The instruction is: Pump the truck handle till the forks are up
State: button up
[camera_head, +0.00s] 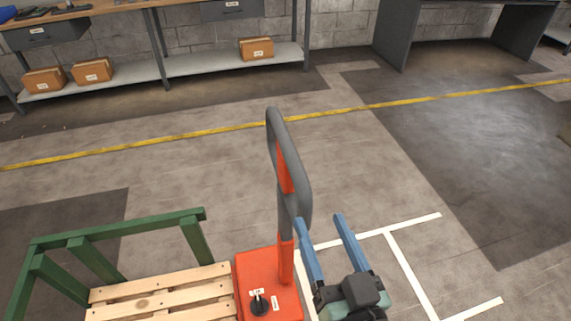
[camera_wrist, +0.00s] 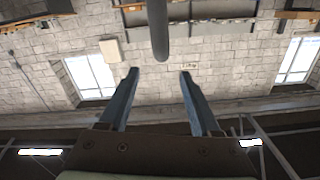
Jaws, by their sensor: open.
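The truck handle (camera_head: 304,180) is a tall grey loop with an orange inner part, standing nearly upright on the orange truck body (camera_head: 250,268). My gripper (camera_head: 318,219) is just right of the handle's lower part, its two blue fingers spread and empty. In the head view the left fingertip lies close beside the handle; I cannot tell if they touch. In the wrist view a dark rounded bar (camera_wrist: 158,35), which looks like the handle, comes down from the top edge above the gap between the open fingers (camera_wrist: 159,72). The forks are not visible.
A wooden pallet (camera_head: 160,287) with a green frame (camera_head: 120,228) stands left of the truck body. White floor lines (camera_head: 412,267) lie to the right. A yellow line (camera_head: 200,133) crosses the floor behind. A bench with a shelf (camera_head: 200,72) holding cardboard boxes stands at the wall. The right floor is clear.

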aim_at(298, 173)
jog(key=p+x, duration=0.3)
jog(key=x, duration=0.9)
jog(key=shift+w+a+f, duration=0.2)
jog(key=shift+w+a, duration=0.05)
grip_shut()
